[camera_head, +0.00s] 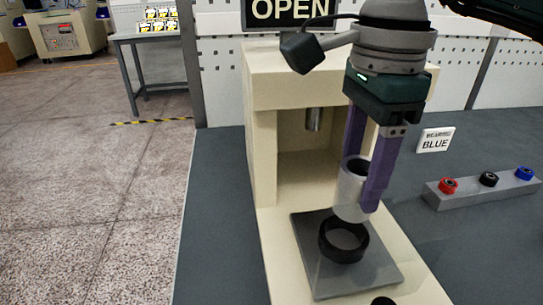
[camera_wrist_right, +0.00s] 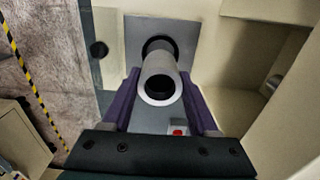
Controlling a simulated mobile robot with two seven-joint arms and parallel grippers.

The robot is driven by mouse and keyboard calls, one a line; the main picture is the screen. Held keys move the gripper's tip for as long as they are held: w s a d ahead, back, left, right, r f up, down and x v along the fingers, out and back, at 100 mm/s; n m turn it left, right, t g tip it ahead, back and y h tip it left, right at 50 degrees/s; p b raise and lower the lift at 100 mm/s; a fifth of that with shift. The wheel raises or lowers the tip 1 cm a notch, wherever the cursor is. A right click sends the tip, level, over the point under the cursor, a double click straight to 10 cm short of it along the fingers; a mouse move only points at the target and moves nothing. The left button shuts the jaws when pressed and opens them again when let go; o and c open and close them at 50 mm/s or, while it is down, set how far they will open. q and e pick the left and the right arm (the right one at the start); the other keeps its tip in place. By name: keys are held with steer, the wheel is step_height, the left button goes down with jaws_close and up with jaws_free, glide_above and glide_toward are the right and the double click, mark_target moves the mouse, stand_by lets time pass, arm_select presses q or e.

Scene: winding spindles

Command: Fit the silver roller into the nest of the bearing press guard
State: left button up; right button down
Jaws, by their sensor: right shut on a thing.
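The silver roller (camera_head: 350,190) is a light hollow cylinder, held slightly tilted between the purple fingers of my right gripper (camera_head: 367,185). In the right wrist view the roller (camera_wrist_right: 160,78) shows end-on between the fingers (camera_wrist_right: 160,100), its dark bore facing the camera. The nest (camera_head: 343,240) is a black ring on a grey plate (camera_head: 318,272) at the front of the cream bearing press (camera_head: 262,150). The roller's lower end is over the ring's back edge in the head view. I cannot tell whether they touch. My left gripper is not in view.
A grey block (camera_head: 470,194) at the right carries a red, a black and a blue ring. The press ram (camera_head: 313,120) hangs inside the frame behind my gripper. The dark table (camera_head: 215,200) is clear to the left.

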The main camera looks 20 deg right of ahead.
step_height(320, 180, down, 7)
steer(key=shift+r, duration=0.15)
stand_by(0.4)
steer(key=c, duration=0.6)
jaws_free()
steer(key=shift+f+b, duration=0.2)
steer(key=shift+b, duration=0.15)
steer(key=o, duration=0.4)
steer(key=shift+r, duration=0.1)
steer(key=shift+o, duration=0.2)
